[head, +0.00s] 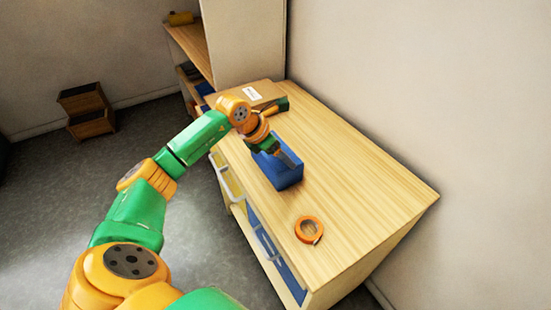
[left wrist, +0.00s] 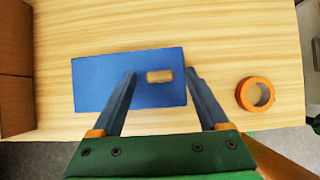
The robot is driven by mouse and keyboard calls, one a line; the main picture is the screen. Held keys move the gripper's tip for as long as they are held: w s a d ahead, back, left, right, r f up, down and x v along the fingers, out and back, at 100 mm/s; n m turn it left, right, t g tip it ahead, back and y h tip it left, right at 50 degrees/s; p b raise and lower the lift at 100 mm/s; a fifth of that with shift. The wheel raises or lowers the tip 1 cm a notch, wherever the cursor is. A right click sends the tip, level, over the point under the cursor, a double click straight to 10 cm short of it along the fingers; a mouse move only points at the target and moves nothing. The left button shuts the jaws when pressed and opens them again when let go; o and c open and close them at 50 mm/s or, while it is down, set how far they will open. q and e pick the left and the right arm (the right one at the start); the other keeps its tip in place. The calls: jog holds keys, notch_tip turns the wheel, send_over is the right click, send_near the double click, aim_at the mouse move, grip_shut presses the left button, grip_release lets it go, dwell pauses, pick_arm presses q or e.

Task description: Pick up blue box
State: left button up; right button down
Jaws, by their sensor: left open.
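The blue box (head: 282,176) stands on the wooden tabletop, near the edge of the table with the drawers. In the left wrist view the blue box (left wrist: 105,85) shows as a blue rectangle with a small slot that is wood-coloured inside. My left gripper (head: 284,157) is at the box, seen over its top from the head. In the left wrist view my left gripper (left wrist: 161,72) is open, its two fingers on either side of the slot, with nothing seen gripped. Whether the fingertips touch the box I cannot tell. My right gripper is not in view.
An orange tape roll (head: 308,230) lies on the tabletop (head: 352,190) nearer me than the box. A cardboard box (head: 262,91) with a white label and a dark green item (head: 283,103) are at the far end. A wall runs along the right; the tabletop's right side is clear.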

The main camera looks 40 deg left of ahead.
pick_arm(q)
jog(key=shift+w+d+f, duration=0.1)
jog(key=shift+w+f, duration=0.05)
jog(key=shift+w, duration=0.1)
jog(key=shift+c, duration=0.2)
jog(key=shift+s, duration=0.25)
jog(key=c, duration=1.1)
grip_shut()
jog(key=shift+w, duration=0.15)
jog(key=shift+r, duration=0.25)
